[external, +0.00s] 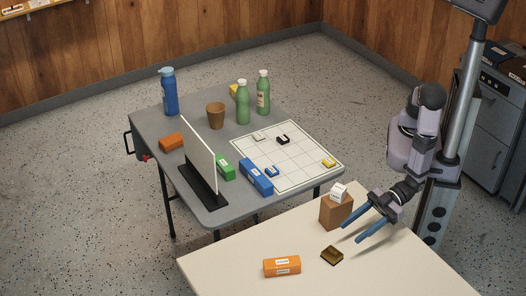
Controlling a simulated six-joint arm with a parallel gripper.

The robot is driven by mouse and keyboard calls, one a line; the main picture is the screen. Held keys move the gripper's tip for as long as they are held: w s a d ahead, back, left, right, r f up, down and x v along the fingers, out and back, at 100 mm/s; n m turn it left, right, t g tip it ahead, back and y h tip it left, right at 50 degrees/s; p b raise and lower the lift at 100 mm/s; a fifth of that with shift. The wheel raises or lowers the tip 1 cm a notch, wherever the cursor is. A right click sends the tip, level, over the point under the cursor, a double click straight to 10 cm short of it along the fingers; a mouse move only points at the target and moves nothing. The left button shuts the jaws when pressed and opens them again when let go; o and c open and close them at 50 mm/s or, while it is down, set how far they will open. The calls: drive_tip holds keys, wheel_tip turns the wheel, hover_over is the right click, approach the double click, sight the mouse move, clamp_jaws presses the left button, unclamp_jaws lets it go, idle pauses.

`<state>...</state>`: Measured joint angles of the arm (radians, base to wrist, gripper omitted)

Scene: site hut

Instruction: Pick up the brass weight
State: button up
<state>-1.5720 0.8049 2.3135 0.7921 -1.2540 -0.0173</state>
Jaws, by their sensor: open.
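A small dark gold block (332,255), which looks like the brass weight, lies on the cream table (235,255) in the foreground. My gripper (351,233) has two blue fingers, spread apart with nothing between them. The fingers point down and to the left, and their tips appear above and slightly right of the block in the picture. They look apart from it, but I cannot tell the exact height.
A brown box (336,211) with a white labelled item (339,191) on top stands close left of my gripper. An orange block (282,267) lies left of the gold block. The grey table (150,120) behind holds bottles, blocks, an upright panel (198,150) and a grid board (285,160).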

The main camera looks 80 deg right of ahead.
sight(333, 249)
drive_tip(key=shift+f, duration=0.8)
drive_tip(key=shift+x, duration=1.1)
drive_tip(key=shift+w+a+p, duration=0.4)
drive_tip(key=shift+a+p, duration=0.05)
drive_tip(key=shift+p, duration=0.05)
drive_tip(key=shift+p+x, duration=0.45)
drive_tip(key=shift+x, duration=1.55)
drive_tip(key=shift+s+a, duration=0.1)
drive_tip(key=shift+c, duration=0.3)
drive_tip(key=shift+r, duration=0.1)
clamp_jaws()
drive_tip(key=shift+r, duration=0.1)
wheel_tip(333, 249, up, 10)
drive_tip(key=shift+b, duration=0.3)
